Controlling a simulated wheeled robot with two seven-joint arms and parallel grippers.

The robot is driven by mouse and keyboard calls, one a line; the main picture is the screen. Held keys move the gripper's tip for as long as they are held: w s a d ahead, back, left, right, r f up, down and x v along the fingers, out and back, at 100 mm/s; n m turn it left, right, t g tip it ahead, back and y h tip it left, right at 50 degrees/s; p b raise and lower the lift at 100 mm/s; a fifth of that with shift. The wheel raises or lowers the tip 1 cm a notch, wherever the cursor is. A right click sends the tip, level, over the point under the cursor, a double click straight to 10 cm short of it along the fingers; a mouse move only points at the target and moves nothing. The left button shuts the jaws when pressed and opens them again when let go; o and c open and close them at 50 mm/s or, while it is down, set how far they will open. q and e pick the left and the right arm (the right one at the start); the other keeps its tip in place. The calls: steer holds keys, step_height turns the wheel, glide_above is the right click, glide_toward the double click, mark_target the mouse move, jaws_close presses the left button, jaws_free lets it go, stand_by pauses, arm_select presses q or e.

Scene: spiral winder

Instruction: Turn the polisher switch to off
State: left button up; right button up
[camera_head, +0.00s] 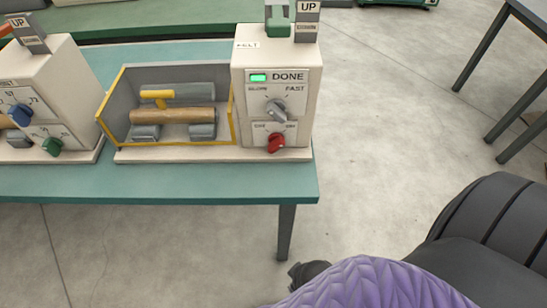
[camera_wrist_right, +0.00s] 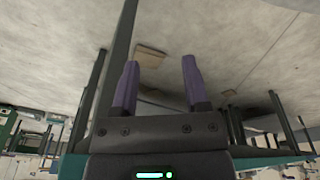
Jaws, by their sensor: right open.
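My left gripper is not in view.
Left of the switch panel, a yellow-edged guard (camera_head: 98,116) surrounds a wooden cylinder (camera_head: 172,116) on grey rollers. Another cream machine (camera_head: 62,84) with blue and green knobs stands at the left. The teal table (camera_head: 225,183) ends right of the polisher, with open floor beyond.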

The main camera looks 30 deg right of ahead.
steer(key=w+d+r+n+t+h+b, duration=0.15)
steer(key=w+r, duration=0.25)
steer(key=r, duration=0.4)
steer(key=n+t+h, duration=0.8)
steer(key=n+t, duration=0.4)
steer(key=n, duration=0.6)
glide_toward(278, 148)
steer(key=b+x, duration=0.2)
steer(key=x, duration=0.7)
steer(key=shift+f, duration=0.1)
steer(key=shift+w+d, duration=0.15)
steer(key=shift+w, duration=0.2)
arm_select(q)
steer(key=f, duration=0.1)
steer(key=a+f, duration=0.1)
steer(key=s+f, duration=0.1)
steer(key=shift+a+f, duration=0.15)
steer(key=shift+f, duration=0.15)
arm_select(e)
jaws_close()
